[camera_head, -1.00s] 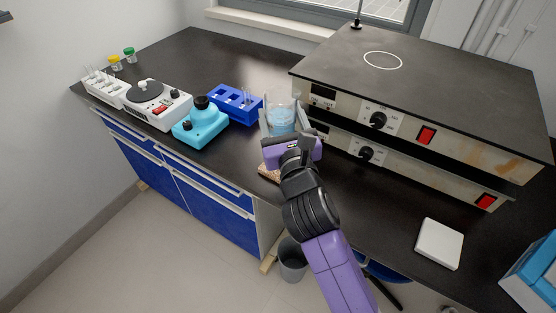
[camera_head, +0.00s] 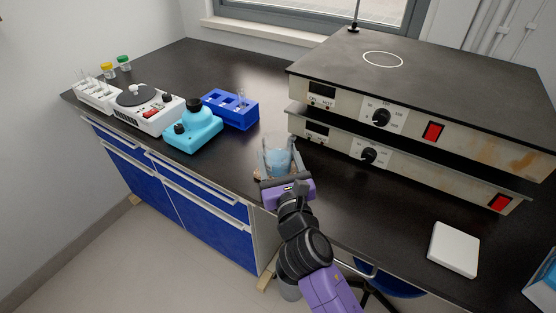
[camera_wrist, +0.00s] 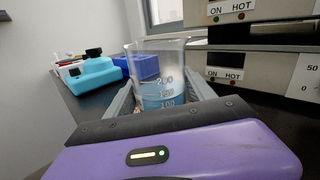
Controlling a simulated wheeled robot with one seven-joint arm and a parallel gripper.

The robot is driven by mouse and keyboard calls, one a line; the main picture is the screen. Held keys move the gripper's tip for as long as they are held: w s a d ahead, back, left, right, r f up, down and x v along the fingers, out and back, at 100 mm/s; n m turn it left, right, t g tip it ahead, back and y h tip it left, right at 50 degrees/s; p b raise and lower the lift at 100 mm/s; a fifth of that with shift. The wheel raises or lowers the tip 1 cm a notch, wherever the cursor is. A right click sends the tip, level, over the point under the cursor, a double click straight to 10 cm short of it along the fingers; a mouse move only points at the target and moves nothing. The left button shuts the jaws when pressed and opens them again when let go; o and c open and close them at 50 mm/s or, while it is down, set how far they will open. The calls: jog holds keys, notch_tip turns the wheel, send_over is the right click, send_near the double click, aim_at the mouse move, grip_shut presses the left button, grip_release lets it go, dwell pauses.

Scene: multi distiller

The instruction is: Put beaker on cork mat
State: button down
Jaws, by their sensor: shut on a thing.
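The beaker (camera_head: 278,160) is clear glass with light blue liquid in it. It stands upright between the two fingers of my gripper (camera_head: 278,158), which is shut on it near the front edge of the bench. In the wrist view the beaker (camera_wrist: 160,75) shows its white graduation marks, with a finger on each side. The cork mat (camera_head: 257,177) is mostly hidden by the beaker and my gripper; only a small brown edge shows. I cannot tell whether the beaker touches the mat.
A blue rack (camera_head: 230,110), a turquoise device (camera_head: 192,132) and a white device (camera_head: 148,112) stand to the left. Two stacked hot plates (camera_head: 400,110) stand close on the right. A white pad (camera_head: 453,249) lies at the front right.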

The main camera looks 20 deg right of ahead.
jog(key=shift+c, duration=1.6)
grip_release()
jog(key=shift+f, duration=0.1)
jog(key=shift+r, duration=0.2)
jog(key=v, duration=1.2)
